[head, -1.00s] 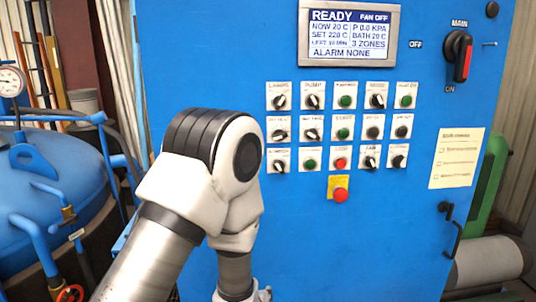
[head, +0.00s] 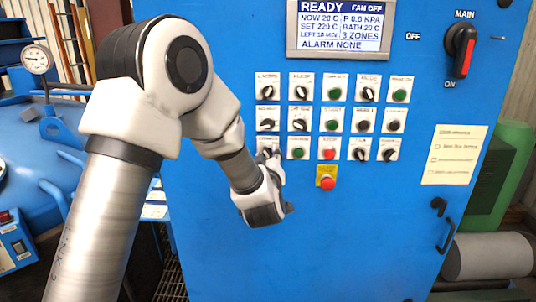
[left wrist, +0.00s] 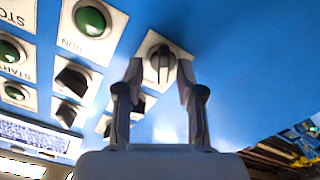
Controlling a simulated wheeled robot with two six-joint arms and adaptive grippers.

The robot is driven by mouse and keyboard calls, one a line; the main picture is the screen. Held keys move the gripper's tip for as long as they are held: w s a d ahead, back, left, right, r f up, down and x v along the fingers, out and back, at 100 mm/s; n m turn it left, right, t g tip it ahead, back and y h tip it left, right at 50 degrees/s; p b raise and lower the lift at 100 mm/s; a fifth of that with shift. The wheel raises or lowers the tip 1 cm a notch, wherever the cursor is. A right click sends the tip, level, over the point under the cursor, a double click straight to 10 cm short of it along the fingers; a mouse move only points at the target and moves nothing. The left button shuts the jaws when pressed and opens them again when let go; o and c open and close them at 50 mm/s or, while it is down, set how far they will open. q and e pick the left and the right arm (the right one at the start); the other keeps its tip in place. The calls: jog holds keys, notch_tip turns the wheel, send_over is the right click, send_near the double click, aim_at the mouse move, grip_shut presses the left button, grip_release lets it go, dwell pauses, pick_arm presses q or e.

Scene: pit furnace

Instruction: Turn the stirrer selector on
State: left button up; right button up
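The bottom-left selector of the panel grid is a black knob on a white plate. In the head view its plate (head: 266,141) is partly hidden by my gripper, and its label is too small to read surely. My left gripper (head: 273,157) is at this selector, reaching up from below. In the left wrist view the black knob (left wrist: 162,62) lies between the two fingertips of my left gripper (left wrist: 161,76). The fingers are open, with a gap showing beside the knob. The knob's pointer stands roughly upright in that view. My right gripper is out of view.
Other selectors and green buttons (head: 298,153) sit close by, with a red button (head: 329,154) and a red emergency stop (head: 326,183) to the right. The display (head: 340,27) is above. The blue cabinet front (head: 350,245) below is clear.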

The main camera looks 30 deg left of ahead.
pick_arm(q)
jog(key=shift+s+a+f, duration=0.1)
jog(key=shift+a, duration=0.1)
grip_shut()
jog(key=shift+m, duration=0.4)
jog(key=m, duration=0.4)
jog(key=shift+d+p, duration=0.15)
jog(key=shift+p, duration=0.15)
jog(key=m+p, duration=0.1)
jog(key=m, duration=0.3)
jog(key=shift+m, duration=0.4)
jog(key=shift+d+m+p, duration=0.1)
jog(key=shift+m+p, duration=0.25)
jog(key=shift+m, duration=0.75)
